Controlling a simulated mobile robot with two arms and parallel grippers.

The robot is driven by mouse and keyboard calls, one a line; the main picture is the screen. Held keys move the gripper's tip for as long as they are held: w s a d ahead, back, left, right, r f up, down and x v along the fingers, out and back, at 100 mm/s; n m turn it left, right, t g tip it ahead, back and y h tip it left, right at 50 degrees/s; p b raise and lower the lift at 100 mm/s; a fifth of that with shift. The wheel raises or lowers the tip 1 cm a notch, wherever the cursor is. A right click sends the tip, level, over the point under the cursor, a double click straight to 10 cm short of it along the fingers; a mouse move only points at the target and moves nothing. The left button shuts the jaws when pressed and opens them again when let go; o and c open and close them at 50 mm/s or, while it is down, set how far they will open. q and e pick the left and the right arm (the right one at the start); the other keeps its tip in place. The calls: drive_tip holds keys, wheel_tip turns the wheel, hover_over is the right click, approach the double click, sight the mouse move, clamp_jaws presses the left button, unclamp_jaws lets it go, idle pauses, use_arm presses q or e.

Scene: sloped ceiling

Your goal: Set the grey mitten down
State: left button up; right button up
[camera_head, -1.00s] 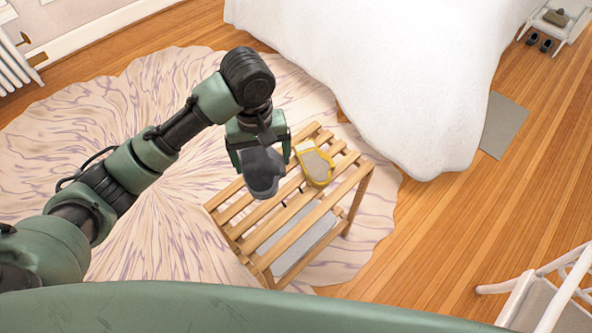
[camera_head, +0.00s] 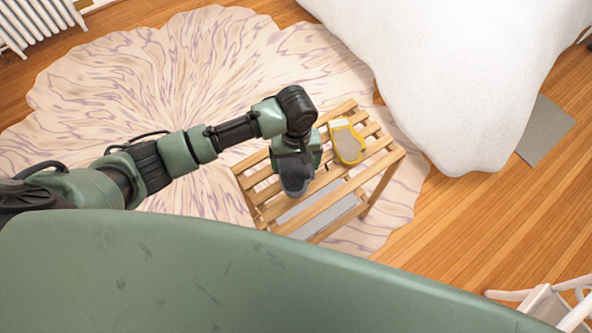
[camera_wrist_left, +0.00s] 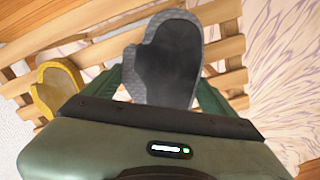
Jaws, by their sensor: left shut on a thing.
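The grey mitten (camera_head: 296,176) is held in my left gripper (camera_head: 296,154), over the left part of the slatted wooden bench (camera_head: 330,200). In the left wrist view, the dark grey mitten (camera_wrist_left: 172,62) sits between the two green fingers (camera_wrist_left: 165,90), with its rounded end pointing away from the gripper. Bench slats show behind it; I cannot tell whether it touches them. My right gripper is not in view.
The bench stands on a pale, purple-veined rug (camera_head: 180,90). A white-covered bed (camera_head: 440,80) is behind it to the right. A white chair (camera_head: 550,300) is at the lower right. Bare slats lie in front of the yellow mitten.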

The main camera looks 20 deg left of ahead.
sight(296, 172)
use_arm(q)
drive_tip(key=shift+f, duration=2.1)
drive_tip(key=shift+s+f, duration=0.1)
drive_tip(key=o, duration=1.3)
wheel_tip(296, 172, up, 12)
drive_tip(key=shift+r+p, duration=0.15)
drive_tip(key=shift+p, duration=0.25)
